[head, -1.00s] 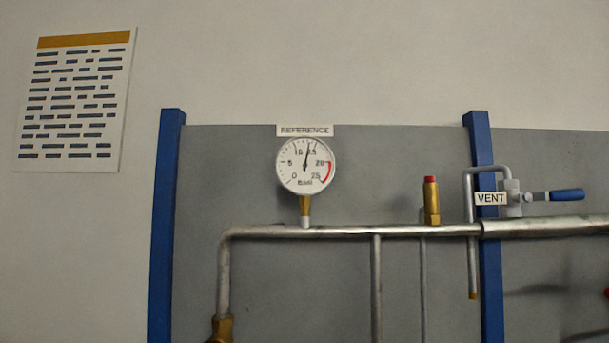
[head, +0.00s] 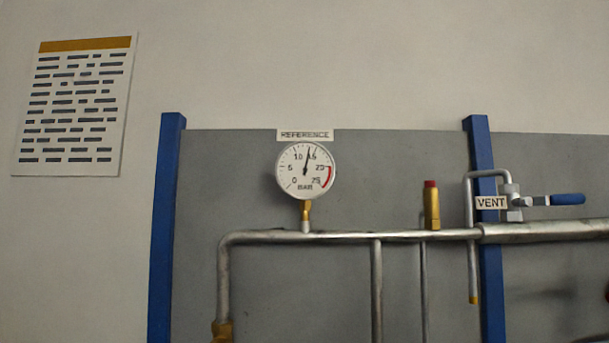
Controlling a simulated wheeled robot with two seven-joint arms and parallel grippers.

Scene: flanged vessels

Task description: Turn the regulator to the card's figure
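A round white gauge (head: 306,171) under a label reading REFERENCE (head: 305,135) stands on the pipe in the head view. Its dark needle points up and slightly right, between the 10 and 15 marks; a red band lies at the high end. A sheet with an orange header (head: 74,106) hangs on the wall at the left; its lines are unreadable dark bars, and I cannot tell if it is the task's card. No regulator can be made out for sure. Neither of my grippers is in view.
A horizontal metal pipe (head: 350,236) runs across a grey panel (head: 270,290) between blue posts (head: 167,230). A brass fitting with a red cap (head: 432,205) stands on it. A blue-handled valve (head: 566,199) labelled VENT (head: 491,203) is at the right.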

